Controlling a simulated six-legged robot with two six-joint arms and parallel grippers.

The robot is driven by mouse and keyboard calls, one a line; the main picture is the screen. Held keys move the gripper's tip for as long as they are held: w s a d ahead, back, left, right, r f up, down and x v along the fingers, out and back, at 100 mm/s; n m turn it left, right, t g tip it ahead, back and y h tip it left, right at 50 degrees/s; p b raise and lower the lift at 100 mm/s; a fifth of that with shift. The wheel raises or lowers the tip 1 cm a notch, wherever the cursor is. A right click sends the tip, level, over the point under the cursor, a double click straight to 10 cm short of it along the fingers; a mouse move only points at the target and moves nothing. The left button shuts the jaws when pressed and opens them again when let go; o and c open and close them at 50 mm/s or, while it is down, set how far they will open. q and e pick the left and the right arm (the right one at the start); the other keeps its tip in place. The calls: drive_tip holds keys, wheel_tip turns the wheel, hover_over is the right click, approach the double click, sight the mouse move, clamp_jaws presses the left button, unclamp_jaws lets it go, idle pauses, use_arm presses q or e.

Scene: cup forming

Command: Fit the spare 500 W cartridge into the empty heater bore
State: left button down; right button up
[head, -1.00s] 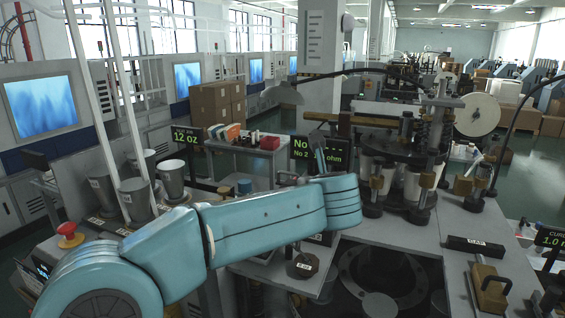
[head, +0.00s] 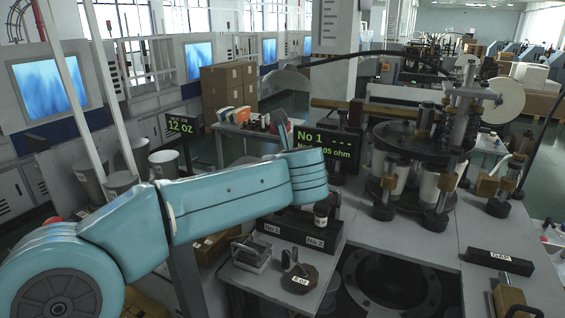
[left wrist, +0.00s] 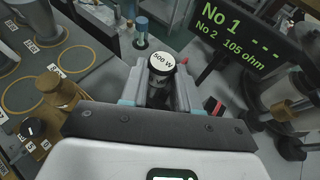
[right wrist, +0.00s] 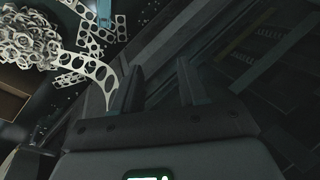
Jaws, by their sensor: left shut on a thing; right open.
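My left gripper (left wrist: 160,82) is shut on the spare cartridge (left wrist: 162,62), a dark cylinder with a white end marked 500 W. In the head view my left forearm hides most of that gripper and the cartridge. A black heater block (head: 285,233) with labels No 1 and No 2 sits just below that forearm. A dark cylinder with a pale band (head: 321,214) stands at its No 2 end. The No 1 opening is not visible. The display (head: 322,150) shows dashes for No 1 and 105 ohm for No 2. My right gripper (right wrist: 160,85) is open and empty.
A dark weight-like piece (head: 299,279) and a small metal fixture (head: 251,254) stand in front of the block. A round pit (head: 392,280) lies to the right. The cup-forming turret (head: 415,165) stands behind it. Metal scrap (right wrist: 35,40) shows in the right wrist view.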

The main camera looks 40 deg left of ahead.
use_arm(q)
drive_tip(key=f+b, duration=0.2)
drive_tip(key=f, duration=0.1)
drive_tip(key=f+b, duration=0.2)
drive_tip(key=shift+s+a, duration=0.25)
drive_tip(key=shift+s, duration=0.15)
drive_tip(key=shift+w+d+f, duration=0.2)
drive_tip(key=shift+f, duration=0.15)
drive_tip(key=shift+s+a, duration=0.15)
drive_tip(key=shift+r, duration=0.1)
drive_tip(key=shift+s, duration=0.15)
